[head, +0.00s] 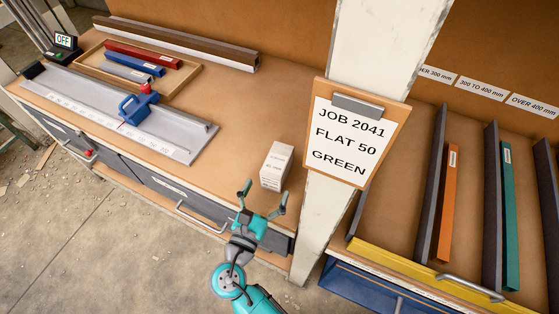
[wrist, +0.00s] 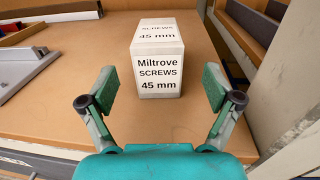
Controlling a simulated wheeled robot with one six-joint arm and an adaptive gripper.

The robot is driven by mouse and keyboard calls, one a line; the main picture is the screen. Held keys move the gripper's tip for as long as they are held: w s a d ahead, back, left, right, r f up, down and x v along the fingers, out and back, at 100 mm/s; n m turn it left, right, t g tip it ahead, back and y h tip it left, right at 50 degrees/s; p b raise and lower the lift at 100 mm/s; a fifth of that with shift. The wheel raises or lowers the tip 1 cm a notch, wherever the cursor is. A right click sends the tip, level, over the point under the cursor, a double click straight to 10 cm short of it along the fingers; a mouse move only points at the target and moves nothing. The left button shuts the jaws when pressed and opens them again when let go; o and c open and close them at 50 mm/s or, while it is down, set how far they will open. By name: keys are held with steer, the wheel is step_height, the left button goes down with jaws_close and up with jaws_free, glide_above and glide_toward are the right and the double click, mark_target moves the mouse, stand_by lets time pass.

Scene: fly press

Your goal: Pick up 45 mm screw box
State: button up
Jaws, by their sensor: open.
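The 45 mm screw box (head: 276,166) is a white carton standing upright on the wooden bench top, near its right front corner. In the wrist view the box (wrist: 158,72) faces me, its front reading "Miltrove SCREWS 45 mm". My gripper (head: 262,193) is teal with dark joints, and it is at the bench's front edge, just in front of the box. In the wrist view my gripper (wrist: 158,91) has its fingers spread wide, one on each side of the box's line. The fingers look clear of the box, and nothing is between the pads.
A pillar (head: 375,80) with a clipboard (head: 352,140) reading "JOB 2041 FLAT 50 GREEN" stands close to the right of the box. A measuring fixture (head: 100,112) and a tray (head: 185,82) of coloured bars lie to the left. The bench (head: 225,125) between is clear.

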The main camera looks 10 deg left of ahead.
mark_target(278, 163)
steer(key=x, duration=0.9)
steer(key=shift+a, duration=0.1)
steer(key=c, duration=1.5)
